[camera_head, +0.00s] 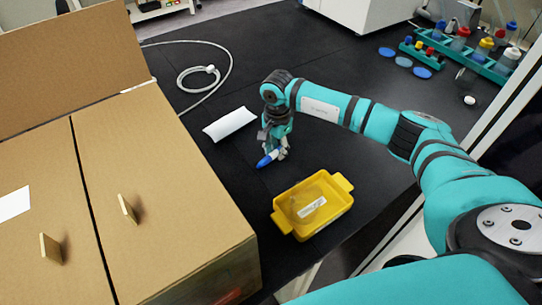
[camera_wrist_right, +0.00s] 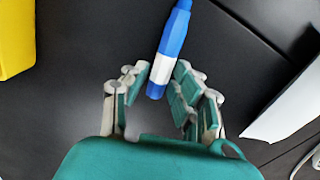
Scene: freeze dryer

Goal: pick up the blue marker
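The blue marker (camera_head: 267,159) lies on the black bench top, below my right gripper (camera_head: 276,138) in the head view. In the right wrist view the blue marker (camera_wrist_right: 173,40) runs from the top edge down to between the fingertips of my right gripper (camera_wrist_right: 161,70). The fingers stand apart on either side of its near end, close to the right finger and with a small gap at the left one. I cannot tell whether the right finger touches it. My left gripper is not in view.
A yellow tray (camera_head: 329,190) stands just right of the marker. A white cable (camera_head: 200,78) lies behind. A teal rack (camera_head: 465,55) with bottles stands at the far right.

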